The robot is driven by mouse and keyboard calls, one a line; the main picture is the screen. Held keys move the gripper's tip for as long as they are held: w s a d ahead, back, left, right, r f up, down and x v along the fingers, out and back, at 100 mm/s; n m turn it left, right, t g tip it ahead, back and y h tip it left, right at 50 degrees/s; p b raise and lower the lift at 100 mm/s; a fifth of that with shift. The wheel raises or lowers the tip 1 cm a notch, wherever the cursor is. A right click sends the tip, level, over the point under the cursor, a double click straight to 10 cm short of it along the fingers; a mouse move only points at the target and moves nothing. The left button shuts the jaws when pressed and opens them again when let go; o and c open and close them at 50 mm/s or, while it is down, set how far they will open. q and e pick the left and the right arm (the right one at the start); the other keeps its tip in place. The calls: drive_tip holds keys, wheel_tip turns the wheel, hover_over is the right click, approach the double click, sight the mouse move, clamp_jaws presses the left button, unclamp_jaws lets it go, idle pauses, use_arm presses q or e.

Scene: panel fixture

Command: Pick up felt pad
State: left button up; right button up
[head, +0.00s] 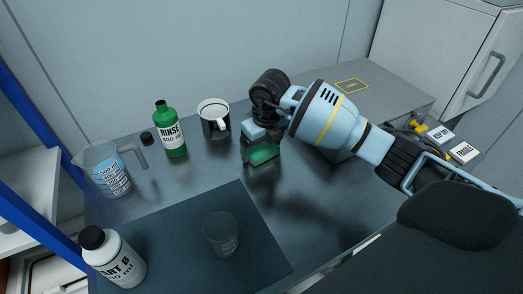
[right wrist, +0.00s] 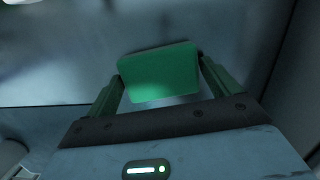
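The felt pad is a flat green rectangle (right wrist: 160,72) between the two green fingers of my right gripper (right wrist: 161,68) in the right wrist view. The fingertips meet its left and right edges. In the head view my right gripper (head: 262,150) points down over the grey table, with green showing at its tip; finger and pad are hard to tell apart there. Whether the pad's underside touches the table is unclear. My left gripper is not in view.
A black-and-white mug (head: 215,121) and a green RINSE bottle (head: 170,131) stand left of the gripper. A measuring jug (head: 107,176), a white PART B bottle (head: 117,262) and a clear beaker (head: 221,236) are further left and nearer. A raised grey box (head: 385,98) stands to the right.

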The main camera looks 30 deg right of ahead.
sight(259, 149)
drive_tip(key=c, duration=0.6)
drive_tip(key=shift+r, duration=0.1)
drive_tip(key=shift+r, duration=0.5)
drive_tip(key=shift+s+a+r, duration=0.15)
drive_tip(key=shift+a+r, duration=0.05)
drive_tip(key=shift+r, duration=0.4)
drive_tip(key=shift+s+a+r, duration=0.1)
drive_tip(key=shift+a+r, duration=0.1)
drive_tip(key=shift+r, duration=0.4)
drive_tip(key=s+a, duration=0.3)
drive_tip(key=a, duration=0.1)
drive_tip(key=s+a+r, duration=0.1)
drive_tip(key=s+a, duration=0.2)
drive_tip(key=a, duration=0.1)
drive_tip(key=s+a, duration=0.3)
drive_tip(key=a, duration=0.1)
drive_tip(key=shift+r, duration=0.2)
drive_tip(key=o, duration=0.4)
drive_tip(key=c, duration=0.3)
